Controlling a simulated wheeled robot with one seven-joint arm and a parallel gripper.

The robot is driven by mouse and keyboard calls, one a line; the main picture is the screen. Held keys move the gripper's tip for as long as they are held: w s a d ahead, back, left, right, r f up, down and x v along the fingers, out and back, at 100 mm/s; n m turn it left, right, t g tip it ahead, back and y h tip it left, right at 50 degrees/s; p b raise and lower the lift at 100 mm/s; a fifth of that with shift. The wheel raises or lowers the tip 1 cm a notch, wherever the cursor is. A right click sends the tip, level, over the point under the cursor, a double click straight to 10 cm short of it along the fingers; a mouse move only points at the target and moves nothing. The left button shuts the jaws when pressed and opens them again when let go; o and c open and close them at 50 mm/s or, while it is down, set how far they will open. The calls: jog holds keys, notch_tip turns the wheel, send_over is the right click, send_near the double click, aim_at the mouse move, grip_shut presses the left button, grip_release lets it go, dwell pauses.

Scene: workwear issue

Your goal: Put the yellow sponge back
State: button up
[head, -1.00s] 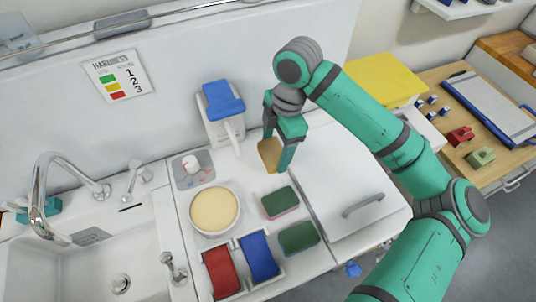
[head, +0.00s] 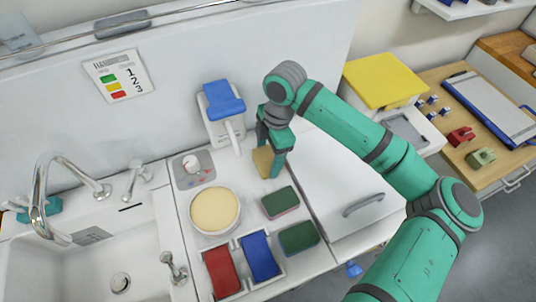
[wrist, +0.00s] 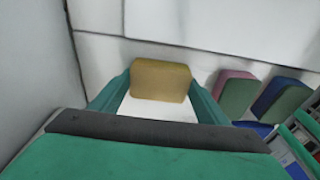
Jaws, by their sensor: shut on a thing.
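The yellow sponge (head: 262,160) is held between the fingers of my gripper (head: 270,160), just above or at the white counter, to the left of the white lidded box. In the wrist view the sponge (wrist: 160,80) sits between both green fingertips of my gripper (wrist: 160,92). I cannot tell whether its underside touches the counter. Two green-topped sponges lie in front of it, the nearer-to-gripper one (head: 280,202) and another (head: 299,237).
A white dispenser with a blue top (head: 222,103) stands behind left. A round cream-filled bowl (head: 214,210) and a tray with red and blue pads (head: 237,242) lie left and in front. The white box (head: 338,180) borders the right. A sink (head: 85,265) is far left.

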aim_at(273, 155)
jog(key=o, duration=1.1)
jog(key=shift+f, duration=0.1)
jog(key=shift+o, duration=0.2)
notch_tip(273, 155, up, 12)
jog(key=d, duration=0.1)
jog(key=shift+w+d, duration=0.3)
jog(key=shift+d, duration=0.05)
jog(key=shift+w, duration=0.1)
jog(key=shift+a, duration=0.1)
